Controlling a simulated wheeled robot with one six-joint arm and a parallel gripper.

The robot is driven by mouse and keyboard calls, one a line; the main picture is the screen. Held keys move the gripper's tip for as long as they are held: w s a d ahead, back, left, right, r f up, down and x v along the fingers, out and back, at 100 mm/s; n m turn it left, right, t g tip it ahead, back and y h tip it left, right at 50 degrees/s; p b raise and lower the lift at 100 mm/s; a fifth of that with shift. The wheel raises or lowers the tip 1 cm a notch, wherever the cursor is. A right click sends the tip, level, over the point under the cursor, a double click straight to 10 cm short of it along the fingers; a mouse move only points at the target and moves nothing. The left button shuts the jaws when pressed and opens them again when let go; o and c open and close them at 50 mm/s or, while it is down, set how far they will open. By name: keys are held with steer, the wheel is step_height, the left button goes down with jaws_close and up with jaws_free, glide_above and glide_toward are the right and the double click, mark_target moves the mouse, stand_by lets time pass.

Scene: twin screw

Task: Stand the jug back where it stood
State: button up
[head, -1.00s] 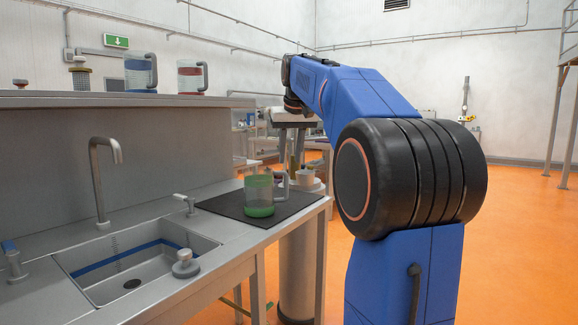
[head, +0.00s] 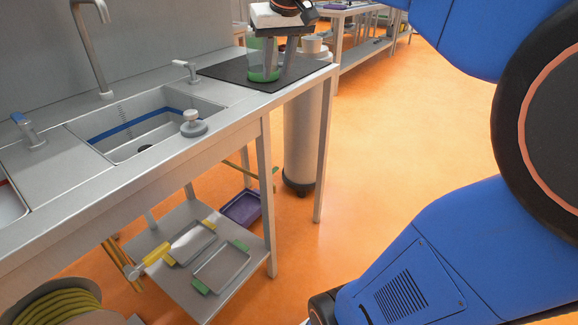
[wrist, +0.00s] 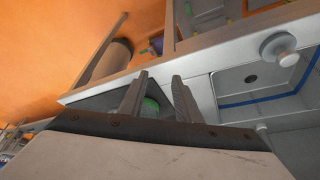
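The clear jug with green in its lower part (head: 264,74) stands upright on the dark mat (head: 228,70) at the far end of the counter. In the wrist view its green part (wrist: 151,104) shows between my fingers, partly hidden by my gripper. My gripper (head: 270,58) points down at the jug, its fingers apart in the wrist view (wrist: 159,76). Nothing is visibly clamped. I cannot tell whether a finger touches the jug. The jug's upper part and handle are mostly hidden behind my gripper.
A sink (head: 150,128) with a tall tap (head: 93,50) and a round grey knobbed stopper (head: 193,124) lies nearer along the counter. A low shelf (head: 190,295) holds trays. The orange floor on the right is open.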

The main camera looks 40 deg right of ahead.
steer(key=s+a+f+n, duration=0.1)
steer(key=s+a+f, duration=0.2)
steer(key=s+f, duration=0.3)
steer(key=s+a+f, duration=0.4)
steer(key=s+f, duration=0.3)
steer(key=f, duration=0.3)
steer(key=s+a+f+n+y, duration=0.1)
steer(key=s+a+f, duration=0.2)
steer(key=s+f, duration=0.3)
step_height(320, 180, down, 3)
steer(key=shift+s+a+r+n, duration=0.15)
steer(key=shift+s+a+n, duration=0.15)
steer(key=shift+s, duration=0.1)
